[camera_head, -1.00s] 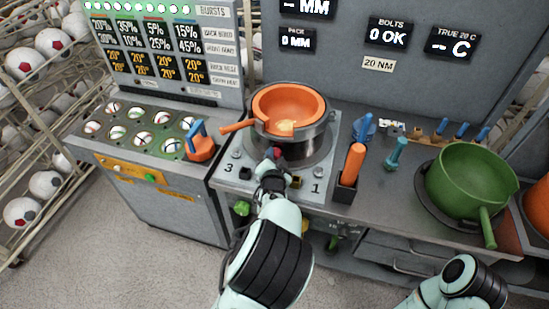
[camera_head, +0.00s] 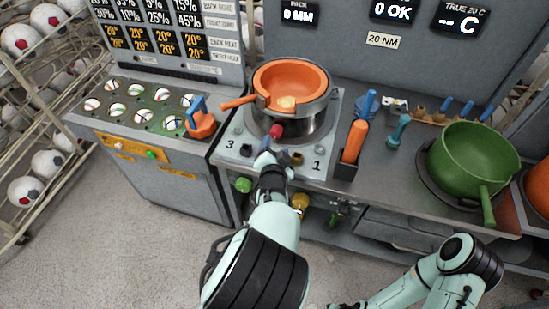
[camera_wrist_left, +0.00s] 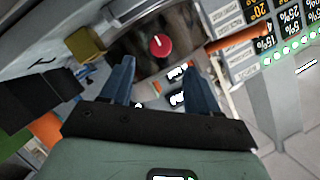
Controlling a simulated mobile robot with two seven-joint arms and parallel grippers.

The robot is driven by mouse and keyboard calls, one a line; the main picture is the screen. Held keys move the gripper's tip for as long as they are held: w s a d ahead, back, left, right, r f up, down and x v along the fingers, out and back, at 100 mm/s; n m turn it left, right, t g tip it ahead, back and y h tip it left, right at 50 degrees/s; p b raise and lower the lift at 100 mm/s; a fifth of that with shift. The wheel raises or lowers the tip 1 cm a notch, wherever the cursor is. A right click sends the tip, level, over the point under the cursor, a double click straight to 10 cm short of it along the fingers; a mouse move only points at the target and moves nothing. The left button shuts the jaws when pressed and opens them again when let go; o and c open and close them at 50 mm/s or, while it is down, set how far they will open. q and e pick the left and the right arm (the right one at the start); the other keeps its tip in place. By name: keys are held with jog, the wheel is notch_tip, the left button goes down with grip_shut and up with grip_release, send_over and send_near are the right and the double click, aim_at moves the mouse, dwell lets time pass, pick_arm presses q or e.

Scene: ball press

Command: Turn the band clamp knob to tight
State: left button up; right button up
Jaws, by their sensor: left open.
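The red knob (camera_head: 277,130), with a white mark on its face, sits on the front of the dark metal band around the orange pot (camera_head: 290,78). In the left wrist view the knob (camera_wrist_left: 160,46) is just beyond the fingertips, roughly centred between them, its white line near upright in that picture. My left gripper (camera_head: 266,153) is in front of and slightly below the knob. Its two blue fingers (camera_wrist_left: 160,65) are apart with nothing between them. My right arm (camera_head: 435,275) is at the lower right; its fingers are out of frame.
An orange-handled tool (camera_head: 354,141) stands in a holder right of the plate. A green pan (camera_head: 468,160) sits further right. A yellow block (camera_wrist_left: 84,44) is near the left finger. Left of the plate is an orange piece with a blue handle (camera_head: 199,122).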

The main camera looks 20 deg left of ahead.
pick_arm(q)
jog(key=v, duration=0.5)
jog(key=shift+p, duration=0.3)
